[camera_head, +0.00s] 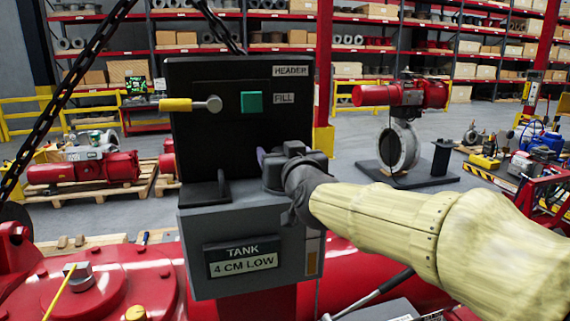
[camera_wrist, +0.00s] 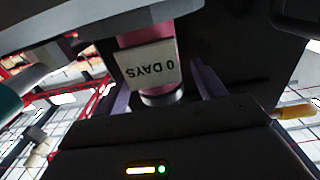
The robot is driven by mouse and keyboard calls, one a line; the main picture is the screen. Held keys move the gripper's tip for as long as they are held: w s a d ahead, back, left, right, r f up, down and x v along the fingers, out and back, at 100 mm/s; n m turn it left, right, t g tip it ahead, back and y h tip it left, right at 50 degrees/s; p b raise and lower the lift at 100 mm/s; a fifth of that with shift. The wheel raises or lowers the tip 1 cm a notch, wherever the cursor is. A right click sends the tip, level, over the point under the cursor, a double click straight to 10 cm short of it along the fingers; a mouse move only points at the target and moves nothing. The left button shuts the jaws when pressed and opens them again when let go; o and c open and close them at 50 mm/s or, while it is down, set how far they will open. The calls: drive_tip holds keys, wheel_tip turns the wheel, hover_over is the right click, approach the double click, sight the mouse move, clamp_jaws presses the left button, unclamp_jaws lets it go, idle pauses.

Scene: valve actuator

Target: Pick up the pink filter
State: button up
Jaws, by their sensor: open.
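The pink filter (camera_wrist: 144,38) shows in the wrist view with a white label reading "0 DAYS", upside down, and a metal-looking round end below it. My gripper (camera_wrist: 163,85) is open, with one purple finger on each side of the filter; I cannot tell whether either finger touches it. In the head view my gripper (camera_head: 268,160) is at the front of the dark panel (camera_head: 220,125), above the grey box labelled "TANK 4 CM LOW" (camera_head: 242,258). The filter is hidden there behind my gripper and wrist.
On the panel are a teal square button (camera_head: 251,102), labels "HEADER" and "FILL", and a yellow-handled lever (camera_head: 176,104) sticking out left. A black bracket (camera_head: 205,190) stands left of my gripper. Red machinery (camera_head: 110,285) fills the lower left. A chain (camera_head: 75,85) hangs at upper left.

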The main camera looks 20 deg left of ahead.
drive_tip(key=shift+s, duration=0.15)
drive_tip(key=c, duration=1.1)
